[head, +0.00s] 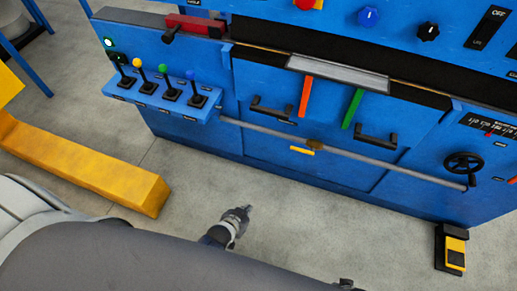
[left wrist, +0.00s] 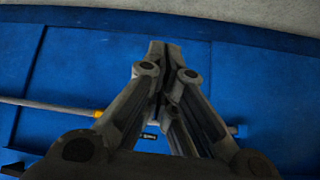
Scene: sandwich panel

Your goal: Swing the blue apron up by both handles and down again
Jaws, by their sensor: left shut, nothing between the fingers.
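The blue apron (head: 325,125) is a panel on the front of the blue cabinet and hangs down. It has two black bar handles, a left handle (head: 271,109) and a right handle (head: 376,140). My left gripper (head: 246,210) is shut and empty, in front of the cabinet and apart from both handles. In the left wrist view its closed fingers (left wrist: 165,48) point toward a plain blue surface and grey floor. My right gripper cannot be made out; only a small dark part shows at the bottom edge of the head view.
A grey horizontal rod (head: 350,156) with a yellow piece (head: 302,150) runs across the front. A ledge (head: 160,95) with several coloured levers juts out at left. A handwheel (head: 463,164), a pedal (head: 454,250) and a yellow beam (head: 90,168) flank clear concrete floor.

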